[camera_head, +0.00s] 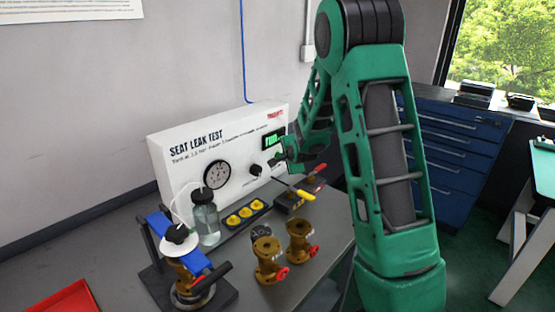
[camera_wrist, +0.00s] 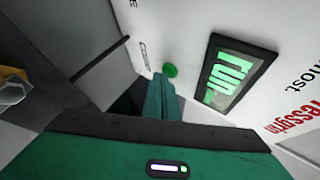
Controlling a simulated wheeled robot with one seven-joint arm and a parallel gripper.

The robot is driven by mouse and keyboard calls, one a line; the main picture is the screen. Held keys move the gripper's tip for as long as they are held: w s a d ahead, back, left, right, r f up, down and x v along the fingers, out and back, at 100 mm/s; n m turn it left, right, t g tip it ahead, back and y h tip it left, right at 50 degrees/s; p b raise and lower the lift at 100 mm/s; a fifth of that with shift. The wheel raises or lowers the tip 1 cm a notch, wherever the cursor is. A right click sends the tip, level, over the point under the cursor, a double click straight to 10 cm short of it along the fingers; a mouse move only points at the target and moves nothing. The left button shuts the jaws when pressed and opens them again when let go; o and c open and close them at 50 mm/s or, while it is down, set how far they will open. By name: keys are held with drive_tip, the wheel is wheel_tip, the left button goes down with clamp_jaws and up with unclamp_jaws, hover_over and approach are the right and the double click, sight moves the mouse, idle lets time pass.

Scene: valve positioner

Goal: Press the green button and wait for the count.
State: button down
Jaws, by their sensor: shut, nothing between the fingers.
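The green button (camera_wrist: 170,70) sits on the white front of the seat leak test box (camera_head: 165,160), below the display. The display (camera_wrist: 236,72) shows "run" in green, and it also shows in the head view (camera_head: 272,138). My gripper (camera_wrist: 160,82) is shut and empty, its fingertips right at the button's edge in the wrist view. Whether they touch it I cannot tell. In the head view my gripper (camera_head: 283,157) is at the panel's right part, just under the display, and the button cannot be made out there.
A gauge (camera_head: 217,174), a bottle (camera_head: 206,220), a tray of yellow parts (camera_head: 245,213) and a yellow-handled tool (camera_head: 306,195) are near the panel. Brass valves (camera_head: 269,262) stand in front; a clamp fixture with a blue strap (camera_head: 172,238) is at left. A red tray (camera_head: 68,300) lies at lower left.

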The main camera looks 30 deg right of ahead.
idle(0.4)
drive_tip(key=shift+s+d, duration=0.25)
drive_tip(key=shift+s, duration=0.5)
drive_tip(key=s, duration=0.1)
drive_tip(key=s+d, duration=0.1)
drive_tip(key=s, duration=0.2)
drive_tip(key=shift+s+d, duration=0.35)
drive_tip(key=shift+d, duration=0.05)
idle(0.4)
drive_tip(key=s+a+r+n+g+y, duration=0.1)
drive_tip(key=s+a+r+n+g, duration=0.1)
drive_tip(key=s, duration=1.2)
drive_tip(key=s+a+r+n+g+y, duration=0.1)
drive_tip(key=s+n+g, duration=0.4)
drive_tip(key=s, duration=1)
drive_tip(key=s+a+r+n+g+y, duration=0.1)
drive_tip(key=s+a+r+n+g, duration=0.2)
drive_tip(key=s, duration=1.2)
drive_tip(key=a+n+g, duration=0.1)
drive_tip(key=a+n, duration=0.1)
drive_tip(key=n, duration=0.1)
drive_tip(key=shift+s, duration=0.15)
